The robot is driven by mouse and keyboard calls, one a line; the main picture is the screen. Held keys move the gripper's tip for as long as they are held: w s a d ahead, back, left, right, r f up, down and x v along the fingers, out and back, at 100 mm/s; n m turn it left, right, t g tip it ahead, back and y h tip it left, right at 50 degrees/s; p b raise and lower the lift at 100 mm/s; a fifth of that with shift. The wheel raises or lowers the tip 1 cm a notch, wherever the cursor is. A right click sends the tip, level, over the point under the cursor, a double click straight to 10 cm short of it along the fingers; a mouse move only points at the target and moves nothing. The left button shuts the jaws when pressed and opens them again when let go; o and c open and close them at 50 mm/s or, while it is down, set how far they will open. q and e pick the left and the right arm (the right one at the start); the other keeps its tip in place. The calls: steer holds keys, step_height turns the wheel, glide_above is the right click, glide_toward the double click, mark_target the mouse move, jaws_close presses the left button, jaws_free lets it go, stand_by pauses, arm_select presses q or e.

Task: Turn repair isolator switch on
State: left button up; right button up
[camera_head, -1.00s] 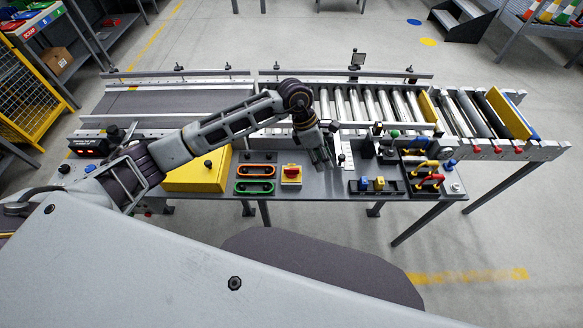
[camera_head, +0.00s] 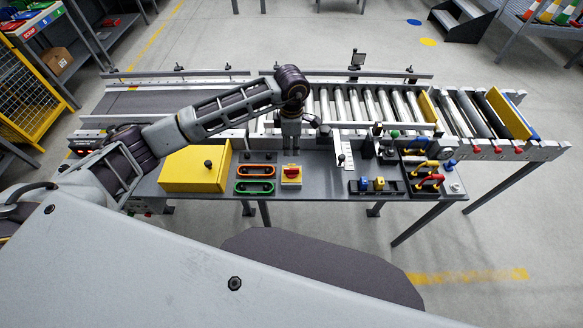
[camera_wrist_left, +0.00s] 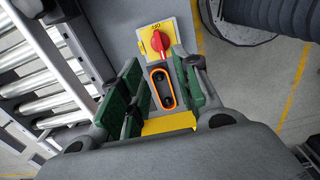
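The isolator switch (camera_head: 291,175) is a red rotary knob on a small yellow plate at the front middle of the grey bench. My right gripper is not in view.
Orange (camera_head: 255,170) and green (camera_head: 254,187) oblong frames lie left of the switch, beside a yellow box (camera_head: 196,169). A roller conveyor (camera_head: 370,104) runs behind.

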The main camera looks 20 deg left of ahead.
mark_target(291, 169)
arm_select(q)
step_height(291, 169, down, 13)
steer(key=shift+f+p, duration=0.2)
steer(key=shift+p, duration=0.55)
steer(key=shift+c, duration=0.2)
jaws_close()
